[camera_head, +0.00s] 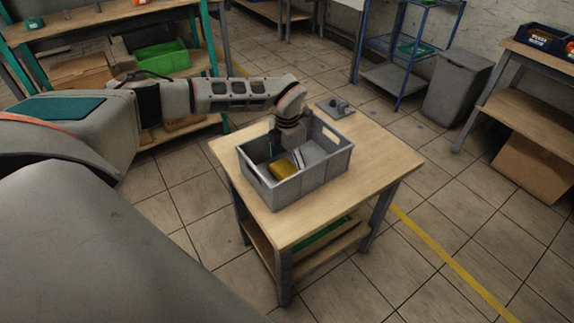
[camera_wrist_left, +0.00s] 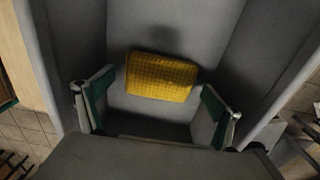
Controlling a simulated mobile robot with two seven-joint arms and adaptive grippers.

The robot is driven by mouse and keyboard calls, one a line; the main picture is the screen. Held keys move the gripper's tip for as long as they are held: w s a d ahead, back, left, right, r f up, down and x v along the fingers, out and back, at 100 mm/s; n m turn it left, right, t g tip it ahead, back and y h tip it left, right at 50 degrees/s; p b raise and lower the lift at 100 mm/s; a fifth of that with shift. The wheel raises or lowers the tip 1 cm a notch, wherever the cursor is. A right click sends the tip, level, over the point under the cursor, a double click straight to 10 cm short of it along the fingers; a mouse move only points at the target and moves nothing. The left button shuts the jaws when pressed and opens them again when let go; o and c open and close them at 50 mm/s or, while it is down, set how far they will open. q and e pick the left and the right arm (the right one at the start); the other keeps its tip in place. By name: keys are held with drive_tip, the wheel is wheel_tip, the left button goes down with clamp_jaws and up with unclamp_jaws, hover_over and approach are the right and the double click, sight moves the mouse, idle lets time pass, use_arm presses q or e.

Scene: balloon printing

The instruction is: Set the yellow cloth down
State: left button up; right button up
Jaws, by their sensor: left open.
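The yellow cloth (camera_head: 281,169) lies folded inside the grey crate (camera_head: 318,177) on the wooden table. In the left wrist view the cloth (camera_wrist_left: 161,77) rests on the crate floor, and its waffle texture shows. My left gripper (camera_head: 283,148) reaches down into the crate. In the left wrist view its two green-padded fingers (camera_wrist_left: 155,112) are spread apart with nothing between them, and the cloth lies just beyond them. From the head the fingertips are partly hidden by the crate. My right gripper is not in view.
The wooden table (camera_head: 394,176) has bare top to the right of the crate. A small grey device (camera_head: 336,108) sits at its back. A shelf with a green bin (camera_head: 161,56) stands at the left, a blue rack (camera_head: 397,47) and grey bin (camera_head: 455,88) at the back right.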

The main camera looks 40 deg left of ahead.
sight(287, 169)
use_arm(q)
drive_tip(key=shift+r, duration=0.1)
wheel_tip(287, 169, up, 12)
drive_tip(key=p, duration=0.1)
idle(0.4)
idle(0.4)
